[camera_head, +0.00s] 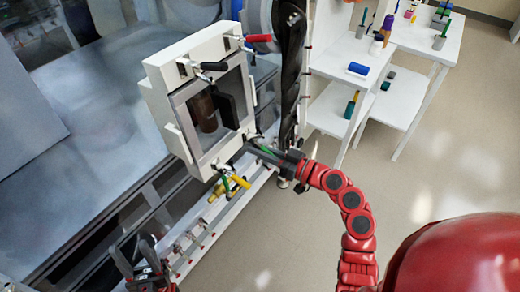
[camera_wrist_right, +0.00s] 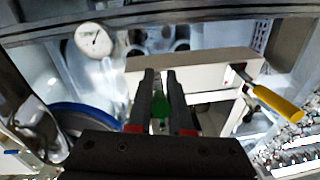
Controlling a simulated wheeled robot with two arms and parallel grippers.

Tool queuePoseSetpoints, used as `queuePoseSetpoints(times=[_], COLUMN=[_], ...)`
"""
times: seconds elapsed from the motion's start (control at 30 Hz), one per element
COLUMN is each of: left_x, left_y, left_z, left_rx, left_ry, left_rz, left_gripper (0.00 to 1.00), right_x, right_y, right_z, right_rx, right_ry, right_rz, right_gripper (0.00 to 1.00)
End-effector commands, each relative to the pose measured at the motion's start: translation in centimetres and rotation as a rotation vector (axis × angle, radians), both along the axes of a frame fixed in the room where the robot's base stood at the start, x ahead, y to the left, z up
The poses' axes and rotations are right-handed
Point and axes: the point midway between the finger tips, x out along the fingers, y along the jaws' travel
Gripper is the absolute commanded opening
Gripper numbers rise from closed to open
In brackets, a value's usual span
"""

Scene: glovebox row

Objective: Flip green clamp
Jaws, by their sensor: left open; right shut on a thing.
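The green clamp's handle (camera_head: 265,149) shows at the lower right corner of the white hatch frame. My right gripper (camera_head: 256,149) is shut on it. In the right wrist view, a bit of green (camera_wrist_right: 160,98) shows between the two dark fingers (camera_wrist_right: 160,85); the fingers hide most of the clamp. My left gripper (camera_head: 143,268) is open, low at the left, apart from the frame.
The white hatch frame (camera_head: 158,78) has a black-handled clamp (camera_head: 212,66) and a red-handled clamp (camera_head: 258,38) on top. A yellow handle (camera_head: 239,182) and another green piece (camera_head: 226,184) sit below it. White shelves (camera_head: 416,40) stand right; the floor between is clear.

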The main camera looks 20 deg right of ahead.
Motion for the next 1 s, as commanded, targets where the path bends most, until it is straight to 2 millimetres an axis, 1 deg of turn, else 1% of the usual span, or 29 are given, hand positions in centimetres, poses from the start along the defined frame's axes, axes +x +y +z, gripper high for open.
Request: queuePoseSetpoints(times=[0.23,0.33,0.43,0.5,0.6,0.73,0.97,1.0], left_x=[0.0,0.0,0.0,0.0,0.0,0.0,0.0,0.0], left_y=[0.0,0.0,0.0,0.0,0.0,0.0,0.0,0.0], left_z=[0.1,0.5,1.7,3.0,3.7,3.8,3.7,3.7], left_rx=[0.000,0.000,0.000,0.000,0.000,0.000,0.000,0.000], left_ry=[0.000,0.000,0.000,0.000,0.000,0.000,0.000,0.000], left_rz=[0.000,0.000,0.000,0.000,0.000,0.000,0.000,0.000], left_gripper=[0.50,0.50,0.50,0.50,0.50,0.50,0.50,0.50], right_x=[0.0,-0.1,-0.2,-0.3,-0.4,-0.5,-0.5,-0.5], right_y=[0.0,0.0,-0.2,-0.3,-0.3,-0.5,-0.5,-0.5], right_z=[0.1,0.5,1.2,1.7,1.4,1.0,0.9,0.9], right_rx=[-0.004,-0.034,-0.094,-0.148,-0.196,-0.220,-0.222,-0.222], right_ry=[0.002,0.033,0.107,0.171,0.243,0.284,0.284,0.284], right_rz=[0.000,0.005,0.002,0.000,0.001,-0.003,-0.003,-0.003], right_gripper=[0.00,0.00,0.00,0.00,0.00,0.00,0.00,0.20])
